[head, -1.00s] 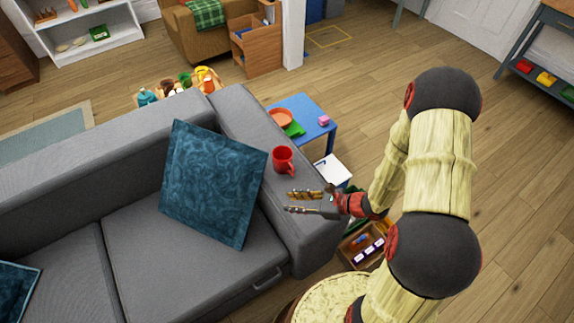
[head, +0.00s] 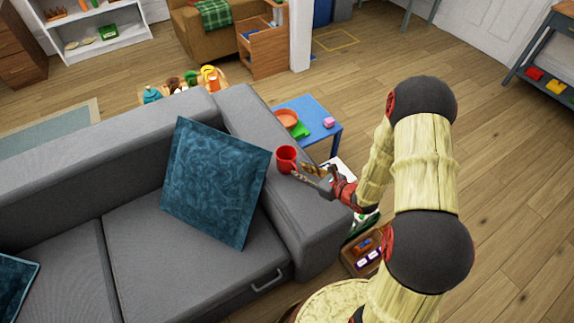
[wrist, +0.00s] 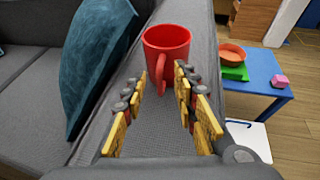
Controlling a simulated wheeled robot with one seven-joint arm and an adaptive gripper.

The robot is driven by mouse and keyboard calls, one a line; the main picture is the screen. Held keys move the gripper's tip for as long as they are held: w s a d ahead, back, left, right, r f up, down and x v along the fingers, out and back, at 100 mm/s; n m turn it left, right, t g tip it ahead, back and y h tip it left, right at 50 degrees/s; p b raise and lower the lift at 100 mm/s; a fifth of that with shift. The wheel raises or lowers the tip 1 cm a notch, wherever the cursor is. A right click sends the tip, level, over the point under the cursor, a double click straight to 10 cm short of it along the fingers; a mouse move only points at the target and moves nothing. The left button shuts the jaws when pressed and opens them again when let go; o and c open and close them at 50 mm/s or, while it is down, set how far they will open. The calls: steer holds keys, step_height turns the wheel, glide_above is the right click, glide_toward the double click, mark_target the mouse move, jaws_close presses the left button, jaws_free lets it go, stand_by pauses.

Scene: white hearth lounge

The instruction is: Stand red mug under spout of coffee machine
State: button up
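The red mug (head: 286,157) stands upright on the grey sofa's armrest, beside the blue cushion. In the wrist view the mug (wrist: 167,47) is just beyond the fingertips, with its handle facing me and lying in line with the gap between the fingers. My gripper (head: 308,172) is open and low over the armrest, close to the mug; its fingers (wrist: 160,82) are spread with nothing gripped. Whether a finger touches the handle, I cannot tell. I see no coffee machine in these views.
The blue cushion (head: 216,182) leans on the sofa left of the mug. A small blue table (head: 318,112) with an orange bowl (head: 287,117), a green block and a pink block stands behind the armrest (head: 310,222). Open wooden floor (head: 510,210) lies to the right.

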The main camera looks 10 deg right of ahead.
steer(key=shift+x, duration=0.9)
steer(key=shift+c, duration=0.4)
jaws_close()
